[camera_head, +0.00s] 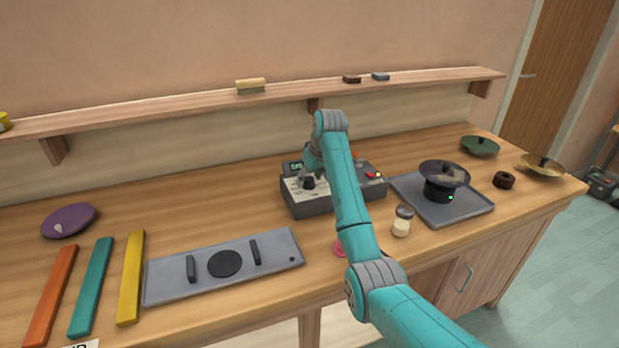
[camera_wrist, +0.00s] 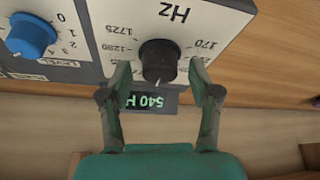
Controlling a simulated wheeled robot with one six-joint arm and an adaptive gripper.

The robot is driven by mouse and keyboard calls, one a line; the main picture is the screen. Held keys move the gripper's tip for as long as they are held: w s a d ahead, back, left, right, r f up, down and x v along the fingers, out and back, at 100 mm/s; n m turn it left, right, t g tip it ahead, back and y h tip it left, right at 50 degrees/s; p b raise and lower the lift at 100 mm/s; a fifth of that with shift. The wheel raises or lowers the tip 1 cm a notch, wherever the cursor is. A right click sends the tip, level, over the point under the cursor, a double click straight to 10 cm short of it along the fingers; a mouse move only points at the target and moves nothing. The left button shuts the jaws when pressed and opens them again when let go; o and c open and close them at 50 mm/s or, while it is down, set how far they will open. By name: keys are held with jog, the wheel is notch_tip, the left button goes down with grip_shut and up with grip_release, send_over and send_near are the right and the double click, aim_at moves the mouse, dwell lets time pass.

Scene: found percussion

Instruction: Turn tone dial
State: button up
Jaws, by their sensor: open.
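The tone dial (camera_wrist: 158,60) is a black knob on a pale panel marked "Hz", with numbers around it, in the wrist view. A small display (camera_wrist: 146,102) beside it reads 540 H in green, upside down. My gripper (camera_wrist: 158,72) is open, with one finger on each side of the dial and a visible gap at each side. In the head view the dial (camera_head: 308,183) sits on the grey control box (camera_head: 312,208) on the bench, with my gripper (camera_head: 310,176) over it. The arm hides part of the box.
A blue level knob (camera_wrist: 30,35) is beside the dial. A red button (camera_head: 372,174) is at the box's right. A grey plate with handles (camera_head: 170,282) lies at left. A shelf (camera_head: 200,96) runs behind.

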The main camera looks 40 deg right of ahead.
jog(key=c, duration=1.1)
jog(key=shift+c, duration=0.2)
jog(key=shift+m, duration=0.3)
jog(key=shift+a+m+g+h, duration=0.15)
jog(key=shift+m+h, duration=0.4)
jog(key=shift+m, duration=0.75)
jog(key=shift+d+m+g+h, duration=0.1)
jog(key=shift+m+g+h, duration=0.3)
jog(key=shift+m, duration=0.9)
jog(key=shift+t+h, duration=0.25)
jog(key=o, duration=1.1)
jog(key=shift+o, duration=0.2)
